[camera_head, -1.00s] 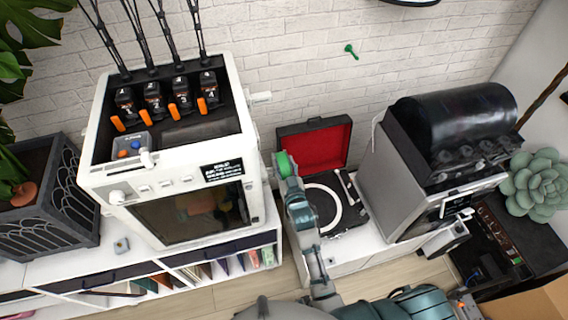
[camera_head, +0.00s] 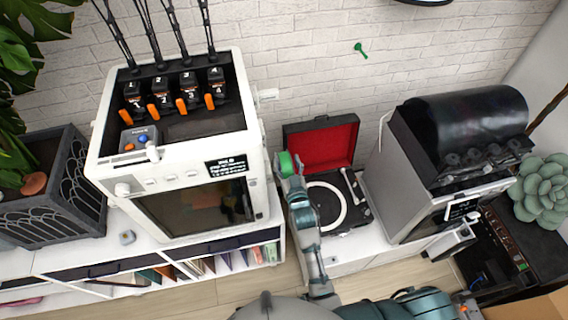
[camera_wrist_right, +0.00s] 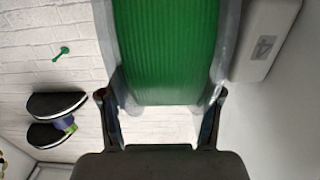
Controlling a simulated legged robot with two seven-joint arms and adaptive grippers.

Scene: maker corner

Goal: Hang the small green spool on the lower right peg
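The green spool (camera_head: 286,163) is in my right gripper (camera_head: 291,170), beside the right side of the white printer (camera_head: 180,165). In the right wrist view the spool (camera_wrist_right: 163,50) fills the top middle, with pale flanges, between the two fingers of the gripper (camera_wrist_right: 162,98). A white peg (camera_head: 267,95) sticks out from the upper right side of the printer. A lower peg on that side cannot be made out clearly near the spool. My left gripper is not in view.
An open record player with a red-lined lid (camera_head: 325,145) stands just behind and right of my gripper. A grey machine with a black drum (camera_head: 455,120) is further right. A small green peg (camera_head: 360,49) sits on the brick wall.

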